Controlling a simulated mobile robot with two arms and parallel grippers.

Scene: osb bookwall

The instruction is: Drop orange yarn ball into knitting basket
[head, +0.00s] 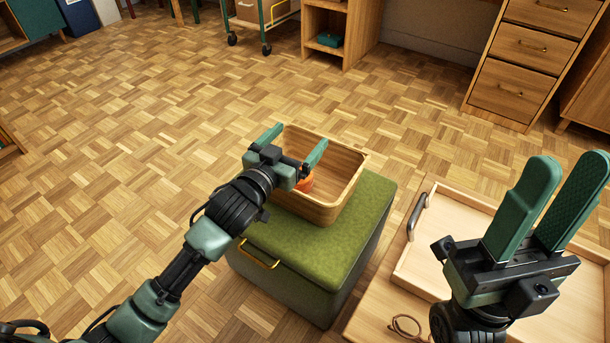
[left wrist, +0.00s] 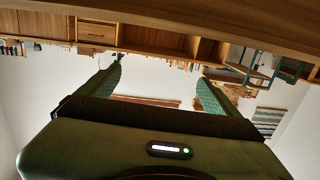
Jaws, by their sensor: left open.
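The knitting basket (head: 350,189) is a square wooden bin with rounded corners, standing on a green ottoman. The orange yarn ball (head: 306,184) shows inside the basket, low near its left side; my left gripper partly hides it. My left gripper (head: 296,138) is open over the basket's left part, with its fingers spread and nothing seen between them. My right gripper (head: 570,165) is at the right, fingers apart and empty.
The green ottoman (head: 282,245) has a brass handle. To its right, a light wooden tray (head: 445,220) with a dark handle and a pair of glasses (head: 408,327) lie on a wooden surface. Drawers (head: 515,90) stand at the back right. The parquet floor at left is clear.

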